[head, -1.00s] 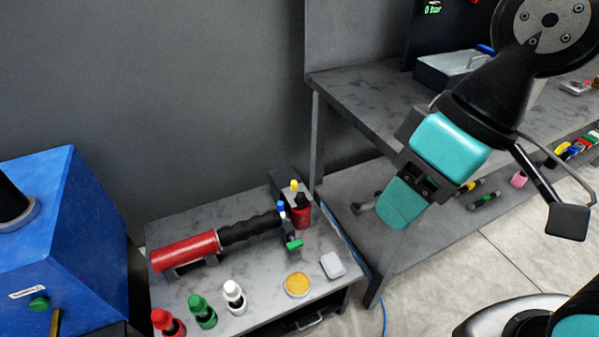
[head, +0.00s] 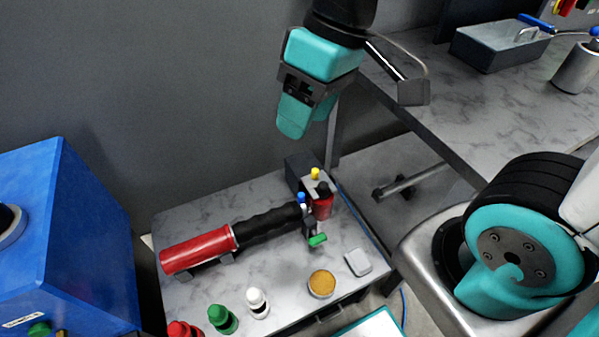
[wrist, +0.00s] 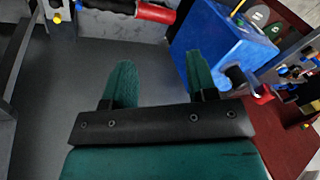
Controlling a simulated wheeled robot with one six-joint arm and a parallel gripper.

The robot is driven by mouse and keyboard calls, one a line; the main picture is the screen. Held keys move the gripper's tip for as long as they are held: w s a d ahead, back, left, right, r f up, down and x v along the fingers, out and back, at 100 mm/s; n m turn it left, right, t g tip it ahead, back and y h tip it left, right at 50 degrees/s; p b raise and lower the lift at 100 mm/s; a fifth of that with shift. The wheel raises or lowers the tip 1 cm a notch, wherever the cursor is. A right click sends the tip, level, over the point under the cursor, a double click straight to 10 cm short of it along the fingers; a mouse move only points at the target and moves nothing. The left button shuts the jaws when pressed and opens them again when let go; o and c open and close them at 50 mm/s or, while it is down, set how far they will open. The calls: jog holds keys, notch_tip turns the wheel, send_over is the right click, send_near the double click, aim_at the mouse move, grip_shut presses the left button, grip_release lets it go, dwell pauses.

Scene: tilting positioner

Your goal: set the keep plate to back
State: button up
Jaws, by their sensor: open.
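I cannot make out the keep plate for sure in either view. A blue machine housing (head: 75,235) with a label and a green knob (head: 38,328) stands at the left of the head view, cut off by the frame. The same blue housing seems to show in the wrist view (wrist: 215,45), with a dark knob or lever on its side. My gripper (wrist: 160,80) is open and empty, its two teal fingers apart. In the head view my gripper (head: 293,125) hangs in the air above the back of the small table, to the right of the blue housing.
A small marble-topped table (head: 200,205) holds a red and black torch-like tool (head: 200,250), several small bottles, a round dish (head: 321,284) and a grey block (head: 358,262). A larger bench (head: 500,115) with a grey box (head: 495,45) stands at right. A grey wall is behind.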

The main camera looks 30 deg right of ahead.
jog(key=w+d+f+m+h+b, duration=0.1)
jog(key=w+d+f+b, duration=0.3)
jog(key=w+f, duration=0.45)
jog(key=w+d+f+m+h+b, duration=0.1)
jog(key=w+d+f+b, duration=0.25)
jog(key=w+f, duration=0.5)
jog(key=m+h+b, duration=0.2)
jog(key=b, duration=0.5)
send_over(315, 170)
notch_tip(315, 170, down, 16)
notch_tip(315, 170, down, 16)
jog(key=shift+s+f+b, duration=0.1)
jog(key=shift+f+b, duration=0.05)
jog(key=shift+b, duration=0.75)
jog(key=shift+f, duration=0.5)
grip_shut()
